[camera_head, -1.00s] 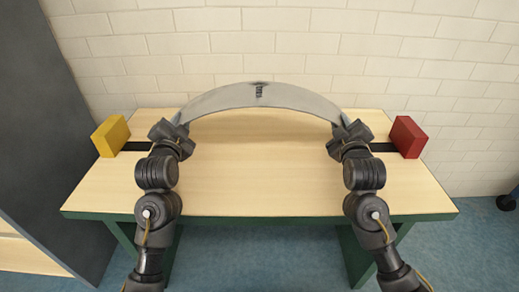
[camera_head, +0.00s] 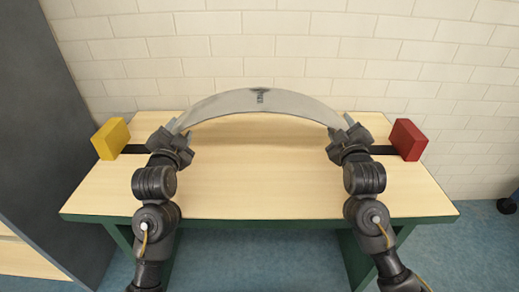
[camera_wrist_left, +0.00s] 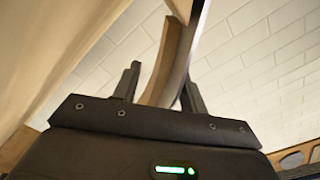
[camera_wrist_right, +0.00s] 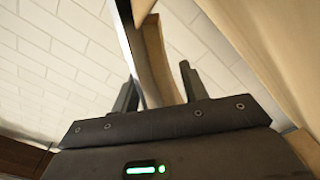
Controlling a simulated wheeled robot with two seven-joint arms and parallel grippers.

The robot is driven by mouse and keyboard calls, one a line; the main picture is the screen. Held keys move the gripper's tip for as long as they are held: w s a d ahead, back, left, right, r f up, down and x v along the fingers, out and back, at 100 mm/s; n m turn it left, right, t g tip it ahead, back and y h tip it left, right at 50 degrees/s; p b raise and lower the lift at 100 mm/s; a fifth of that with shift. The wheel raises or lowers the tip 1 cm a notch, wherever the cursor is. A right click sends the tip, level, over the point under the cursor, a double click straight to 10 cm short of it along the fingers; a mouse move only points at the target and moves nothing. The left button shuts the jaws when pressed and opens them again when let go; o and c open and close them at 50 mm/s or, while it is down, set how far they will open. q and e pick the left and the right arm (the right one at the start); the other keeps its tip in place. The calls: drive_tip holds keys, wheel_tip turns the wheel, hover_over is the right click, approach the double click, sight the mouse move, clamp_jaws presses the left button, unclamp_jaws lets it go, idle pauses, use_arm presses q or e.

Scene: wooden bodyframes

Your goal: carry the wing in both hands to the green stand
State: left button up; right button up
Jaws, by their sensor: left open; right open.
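The wing (camera_head: 225,103) is a grey, curved panel with a dark mark at mid-arch. It stands as an arch over the back of the table, between my grippers. My left gripper (camera_head: 168,132) is open at its left end, and my right gripper (camera_head: 350,132) is open at its right end. In the left wrist view the wing's end (camera_wrist_left: 168,65) lies between the spread fingers (camera_wrist_left: 160,85). In the right wrist view the other end (camera_wrist_right: 150,60) lies between the spread fingers (camera_wrist_right: 158,85). No separate green stand shows; the table has a green frame (camera_head: 260,219).
A yellow block (camera_head: 111,138) stands at the table's left end and a red block (camera_head: 407,139) at its right end, both close to my grippers. The wooden tabletop (camera_head: 260,180) is bare in front. A brick wall is behind, and a dark grey panel (camera_head: 50,130) stands left.

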use_arm(q)
drive_tip(key=s, duration=0.7)
drive_tip(key=shift+r, duration=0.25)
use_arm(e)
drive_tip(key=shift+w+f, duration=0.1)
drive_tip(key=shift+f, duration=0.8)
drive_tip(key=shift+a, duration=0.1)
use_arm(q)
drive_tip(key=shift+w+f, duration=0.2)
use_arm(e)
drive_tip(key=shift+s+f, duration=0.15)
drive_tip(key=shift+s, duration=0.45)
use_arm(q)
drive_tip(key=shift+w, duration=0.1)
use_arm(e)
drive_tip(key=s+r, duration=0.1)
drive_tip(key=s, duration=0.6)
drive_tip(key=shift+r, duration=0.35)
